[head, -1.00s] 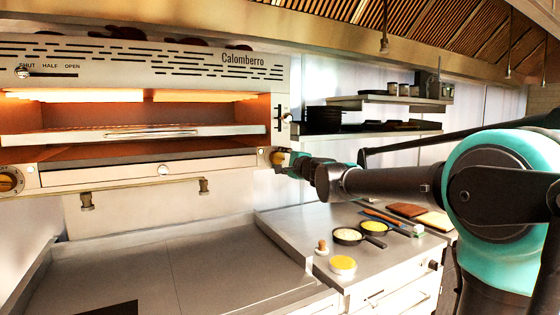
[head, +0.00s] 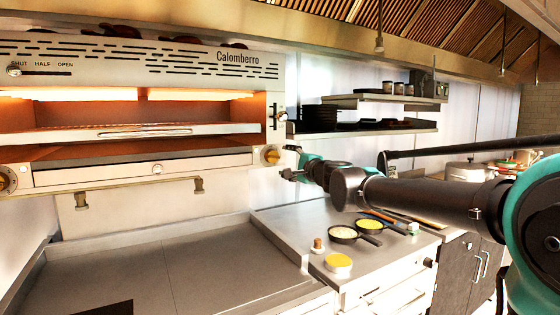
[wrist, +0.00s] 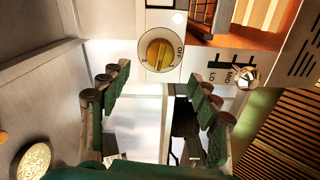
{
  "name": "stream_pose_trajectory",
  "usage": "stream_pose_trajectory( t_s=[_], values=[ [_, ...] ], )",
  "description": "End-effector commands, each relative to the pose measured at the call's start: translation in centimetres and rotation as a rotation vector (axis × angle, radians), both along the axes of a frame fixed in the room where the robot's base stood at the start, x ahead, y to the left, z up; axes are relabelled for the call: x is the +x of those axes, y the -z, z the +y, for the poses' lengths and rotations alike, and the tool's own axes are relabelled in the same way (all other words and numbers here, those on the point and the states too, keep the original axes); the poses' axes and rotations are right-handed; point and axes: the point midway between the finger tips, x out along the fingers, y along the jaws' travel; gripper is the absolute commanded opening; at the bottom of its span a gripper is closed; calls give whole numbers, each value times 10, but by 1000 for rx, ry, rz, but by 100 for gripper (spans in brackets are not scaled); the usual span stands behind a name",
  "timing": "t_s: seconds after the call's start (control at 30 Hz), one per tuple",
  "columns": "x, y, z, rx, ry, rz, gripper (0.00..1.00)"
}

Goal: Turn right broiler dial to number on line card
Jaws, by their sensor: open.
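The right broiler dial (head: 271,155) is a yellow knob at the right end of the broiler's lower front. In the wrist view the dial (wrist: 158,55) has a pale round plate with OFF and numerals around it. It lies just beyond my fingertips, between their lines. My gripper (wrist: 157,82) is open and empty, its dark green-padded fingers apart on either side and not touching the knob. In the head view my gripper (head: 289,162) is just right of the dial. I cannot read the knob's exact setting. I cannot make out a line card.
The broiler (head: 150,60) glows inside. A lever (wrist: 246,77) marked LO and MID sits near the dial. The left dial (head: 6,180) is at the picture's edge. Small pans (head: 343,235) and a yellow-topped tub (head: 338,264) stand on the counter below. Shelves (head: 370,133) hang behind.

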Motion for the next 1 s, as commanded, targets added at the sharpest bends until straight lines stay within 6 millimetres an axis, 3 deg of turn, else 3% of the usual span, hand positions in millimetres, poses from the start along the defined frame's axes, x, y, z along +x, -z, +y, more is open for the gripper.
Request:
stream_pose_trajectory(
  t_s=[0.3, 0.77, 0.87, 0.97, 1.0],
  values=[
    [-31, 0, -21, 0, 1, 0, 62],
    [-35, 2, -23, -9, -2, -3, 62],
    [-41, 20, -24, -74, -25, -19, 62],
    [-57, 60, -25, -226, -77, -46, 62],
    [-66, 83, -27, -307, -106, -56, 62]
  ],
)
